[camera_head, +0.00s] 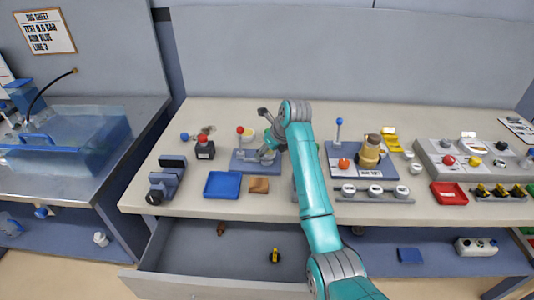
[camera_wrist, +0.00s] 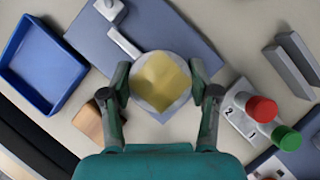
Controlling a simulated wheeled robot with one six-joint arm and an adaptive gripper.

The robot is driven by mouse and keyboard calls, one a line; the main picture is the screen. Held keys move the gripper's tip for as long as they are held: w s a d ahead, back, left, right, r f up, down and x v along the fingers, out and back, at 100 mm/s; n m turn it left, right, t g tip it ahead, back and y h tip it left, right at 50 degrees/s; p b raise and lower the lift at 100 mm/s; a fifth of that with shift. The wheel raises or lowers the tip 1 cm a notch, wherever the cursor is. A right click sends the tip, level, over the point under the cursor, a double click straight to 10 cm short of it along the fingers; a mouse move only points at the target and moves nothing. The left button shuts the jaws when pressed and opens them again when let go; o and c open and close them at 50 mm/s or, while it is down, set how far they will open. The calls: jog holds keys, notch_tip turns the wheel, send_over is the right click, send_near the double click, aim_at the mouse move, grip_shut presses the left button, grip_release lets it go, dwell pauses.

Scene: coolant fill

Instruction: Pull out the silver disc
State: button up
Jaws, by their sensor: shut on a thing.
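The silver disc (camera_wrist: 179,104) is a round pale-grey plate in the wrist view, with a yellow patch (camera_wrist: 158,78) over most of its face. My gripper (camera_wrist: 160,85) has one finger at each side of the disc and is shut on it. The disc overlaps the near corner of a blue-grey plate (camera_wrist: 172,30) that carries a pale lever (camera_wrist: 124,43). I cannot tell whether the disc touches that plate. In the head view my gripper (camera_head: 267,153) is low over the right part of the blue-grey plate (camera_head: 240,166), and hides most of the disc.
A blue tray (camera_head: 222,185) and a brown block (camera_head: 259,185) lie close in front of the plate. Red (camera_wrist: 262,108) and green (camera_wrist: 287,138) knobs stand right of my gripper in the wrist view. An open drawer (camera_head: 190,250) juts out below the bench (camera_head: 280,207).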

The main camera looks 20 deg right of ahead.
jog(key=shift+r, duration=1.7)
